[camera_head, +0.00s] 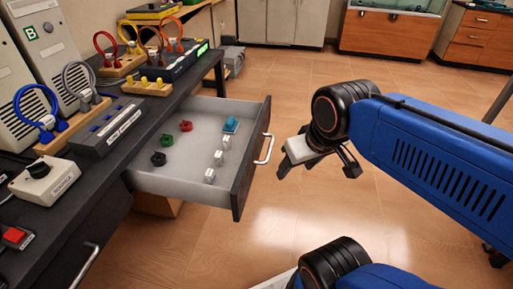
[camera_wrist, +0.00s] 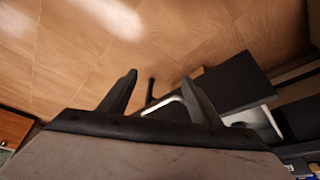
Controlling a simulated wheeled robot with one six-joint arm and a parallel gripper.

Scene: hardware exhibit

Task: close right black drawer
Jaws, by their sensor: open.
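The black drawer (camera_head: 249,168) stands pulled out from the dark bench, with a pale grey interior and a silver bar handle (camera_head: 264,149) on its front. My gripper (camera_head: 316,166) is open and empty, to the right of the handle and apart from it in the head view. In the wrist view my gripper (camera_wrist: 160,80) has its two dark fingers spread. The handle (camera_wrist: 163,104) appears between them there, with the dark drawer front (camera_wrist: 228,84) to the right. I cannot tell the exact distance to the handle.
Another handle (camera_head: 85,264) shows on the bench front at lower left. The bench top (camera_head: 128,140) carries cables and boxes. Wooden floor (camera_head: 300,85) is clear beyond the drawer; cabinets (camera_head: 392,33) stand at the back.

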